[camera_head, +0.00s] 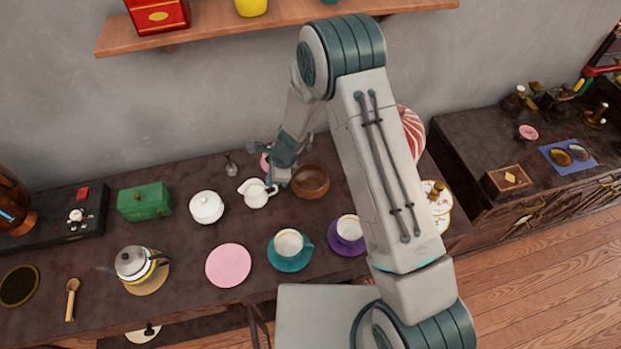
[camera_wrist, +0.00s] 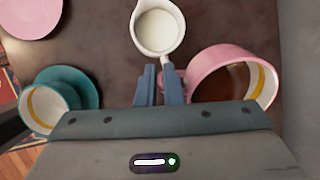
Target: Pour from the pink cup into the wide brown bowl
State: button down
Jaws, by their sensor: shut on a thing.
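The pink cup (camera_wrist: 205,68) shows large in the wrist view, just right of my fingers, with its mouth towards the camera and brown inside. In the head view only a small pink part of it (camera_head: 265,162) shows beside my gripper. My gripper (camera_wrist: 159,75) is shut on the cup at its side, seemingly by the handle; the grip itself is mostly hidden. The cup looks roughly upright and above the counter. The wide brown bowl (camera_head: 310,193) stands on the counter just right of my gripper (camera_head: 272,168) in the head view. I cannot make it out in the wrist view.
A white pitcher (camera_wrist: 158,30) stands just beyond my fingertips. A teal cup (camera_head: 288,243), a purple saucer (camera_head: 346,246) and a pink plate (camera_head: 228,265) lie nearer the front. A shelf (camera_head: 270,22) hangs above.

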jog(key=shift+y, duration=0.6)
jog(key=f+b, duration=0.2)
jog(key=b, duration=0.1)
jog(key=d+f+b, duration=0.1)
jog(key=f+b, duration=0.1)
jog(key=b, duration=0.1)
jog(key=shift+d+f, duration=0.15)
jog(key=d+r+y+b, duration=0.1)
jog(key=b, duration=0.2)
jog(key=d+r+y+b, duration=0.1)
jog(key=r+y+b, duration=0.1)
jog(key=shift+s+b, duration=0.15)
jog(key=shift+b, duration=0.25)
jog(key=shift+d+n+y+b, duration=0.15)
jog(key=shift+n+y+b, duration=0.2)
jog(key=shift+b, duration=0.7)
jog(key=shift+r, duration=0.1)
jog(key=shift+d+f+t+y+b, duration=0.1)
jog(key=shift+f+t+y+b, duration=0.25)
jog(key=shift+y+b, duration=0.8)
